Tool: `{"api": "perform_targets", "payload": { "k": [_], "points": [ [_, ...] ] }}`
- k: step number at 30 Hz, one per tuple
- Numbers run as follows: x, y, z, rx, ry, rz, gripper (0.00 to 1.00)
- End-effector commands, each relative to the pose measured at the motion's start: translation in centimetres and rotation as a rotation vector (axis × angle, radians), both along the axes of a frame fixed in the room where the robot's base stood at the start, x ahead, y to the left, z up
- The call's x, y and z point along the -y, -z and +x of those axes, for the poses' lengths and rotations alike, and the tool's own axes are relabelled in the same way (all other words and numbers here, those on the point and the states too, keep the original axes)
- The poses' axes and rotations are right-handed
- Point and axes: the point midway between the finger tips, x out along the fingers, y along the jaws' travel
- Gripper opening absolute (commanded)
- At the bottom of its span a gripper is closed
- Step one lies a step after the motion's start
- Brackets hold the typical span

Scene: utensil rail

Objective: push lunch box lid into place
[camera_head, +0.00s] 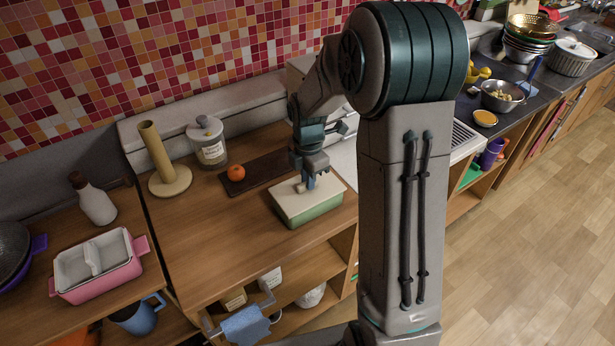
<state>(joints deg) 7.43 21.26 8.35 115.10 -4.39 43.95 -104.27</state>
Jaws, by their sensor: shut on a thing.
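The lunch box (312,216) is a green box near the front edge of the wooden counter. Its cream lid (289,204) lies on top of it. From this view I cannot tell whether the lid sits fully flush all round. My gripper (308,187) points down at the middle of the lid and is shut on it. The fingertips are small here, and the part of the lid between them is hidden.
A dark board (262,172) with an orange fruit (236,173) lies behind the box. A paper-towel stand (168,178) and a lidded jar (208,145) stand further left. A pink container (98,268) is on the lower left surface. Counter left of the box is clear.

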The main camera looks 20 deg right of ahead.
Motion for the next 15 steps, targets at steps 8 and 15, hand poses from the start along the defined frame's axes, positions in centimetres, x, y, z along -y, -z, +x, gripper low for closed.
{"api": "perform_targets", "payload": {
  "k": [8,15],
  "points": [
    [0.00,0.12,0.00,0.000,0.000,0.000,0.37],
    [0.01,-0.23,0.04,0.002,0.000,0.000,0.37]
  ]
}}
